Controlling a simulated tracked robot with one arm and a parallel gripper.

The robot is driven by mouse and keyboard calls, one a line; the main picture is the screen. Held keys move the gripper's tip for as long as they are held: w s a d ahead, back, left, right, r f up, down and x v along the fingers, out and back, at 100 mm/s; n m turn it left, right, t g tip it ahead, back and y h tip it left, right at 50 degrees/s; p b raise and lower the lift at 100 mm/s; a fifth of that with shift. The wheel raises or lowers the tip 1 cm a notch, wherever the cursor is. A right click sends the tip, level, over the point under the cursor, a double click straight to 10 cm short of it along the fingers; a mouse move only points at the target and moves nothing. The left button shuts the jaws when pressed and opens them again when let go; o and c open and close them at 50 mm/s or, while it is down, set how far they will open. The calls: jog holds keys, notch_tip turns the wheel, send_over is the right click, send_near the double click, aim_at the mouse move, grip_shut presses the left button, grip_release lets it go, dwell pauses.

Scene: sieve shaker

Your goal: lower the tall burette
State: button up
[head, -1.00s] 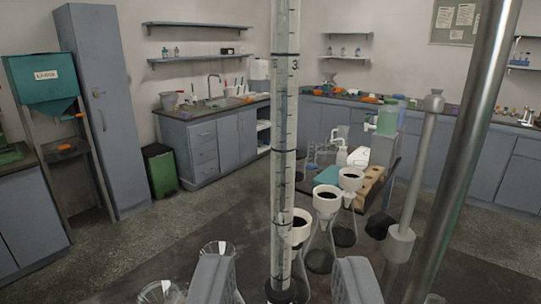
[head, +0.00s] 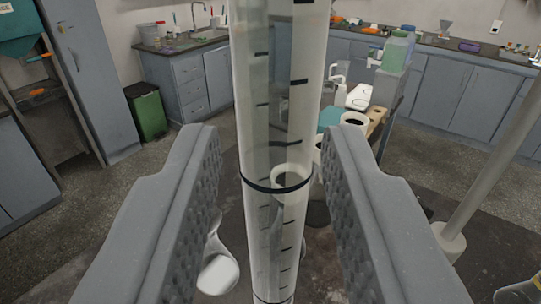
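The tall burette (head: 277,215) is a clear upright tube with black graduation marks and dark rings. It runs from the top to the bottom edge of the head view, so neither of its ends shows. My gripper (head: 270,150) is open, with one grey ridged finger on each side of the tube. Gaps show between the tube and both fingers, wider on the left side.
White funnels (head: 353,119) stand behind the burette, partly hidden by the right finger. A metal rod (head: 500,170) with a pale clamp piece (head: 449,241) rises at right. A green bin (head: 147,112) and grey cabinets stand farther back.

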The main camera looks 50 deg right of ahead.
grip_shut()
notch_tip(320, 180, down, 8)
jog(key=b, duration=1)
jog(key=shift+r+b, duration=0.2)
jog(key=shift+b, duration=0.1)
grip_release()
